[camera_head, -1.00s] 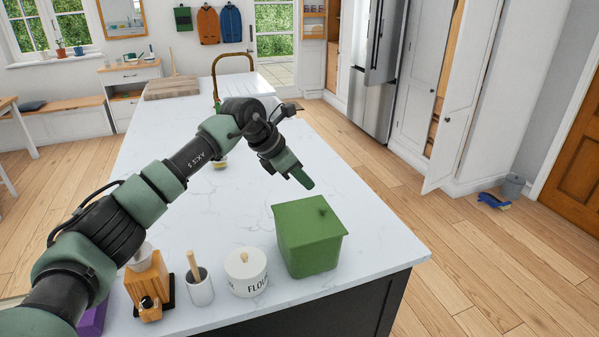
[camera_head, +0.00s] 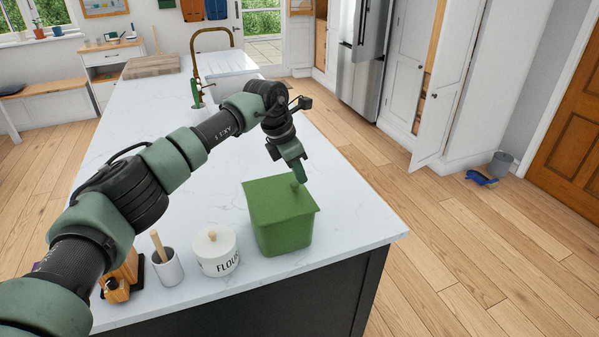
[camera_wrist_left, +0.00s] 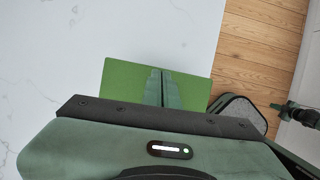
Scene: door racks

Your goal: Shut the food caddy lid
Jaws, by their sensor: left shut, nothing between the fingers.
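The green food caddy (camera_head: 284,232) stands on the white worktop near its front right corner. Its lid (camera_head: 270,200) lies flat across the top and looks down. My left gripper (camera_head: 300,178) is shut and empty, with its fingertips at the back right part of the lid. I cannot tell whether they touch it. In the left wrist view the green lid (camera_wrist_left: 125,88) lies beyond the shut fingers (camera_wrist_left: 162,88), which hide part of it.
A white flour jar (camera_head: 216,252), a pot with a wooden-handled tool (camera_head: 167,267) and a wooden block (camera_head: 122,277) stand left of the caddy. The worktop (camera_head: 345,215) is clear to its right. A tap (camera_head: 195,75) stands farther back.

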